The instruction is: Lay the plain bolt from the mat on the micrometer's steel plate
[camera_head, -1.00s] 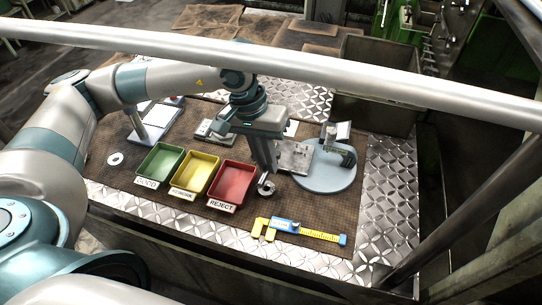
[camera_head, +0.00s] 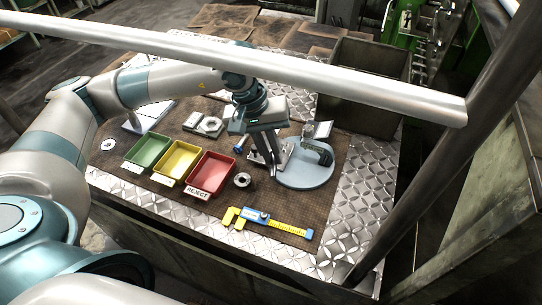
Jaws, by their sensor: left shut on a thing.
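My left gripper (camera_head: 269,167) is pointed down over the mat (camera_head: 307,218), close to the left side of the micrometer (camera_head: 318,152) and its round pale-blue base (camera_head: 305,177). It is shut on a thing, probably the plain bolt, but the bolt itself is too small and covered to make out. A steel plate (camera_head: 287,147) shows partly behind the fingers, beside the round base. I cannot tell whether the fingertips or the held thing touch the plate. My right gripper is not in view.
Green (camera_head: 148,149), yellow (camera_head: 178,160) and red (camera_head: 212,173) trays stand left. A steel ring (camera_head: 242,180) lies beside the red tray. A small blue-ended tool (camera_head: 239,145) is left of the gripper. A yellow-blue caliper (camera_head: 266,222) lies in front. A metal bin (camera_head: 365,85) stands behind.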

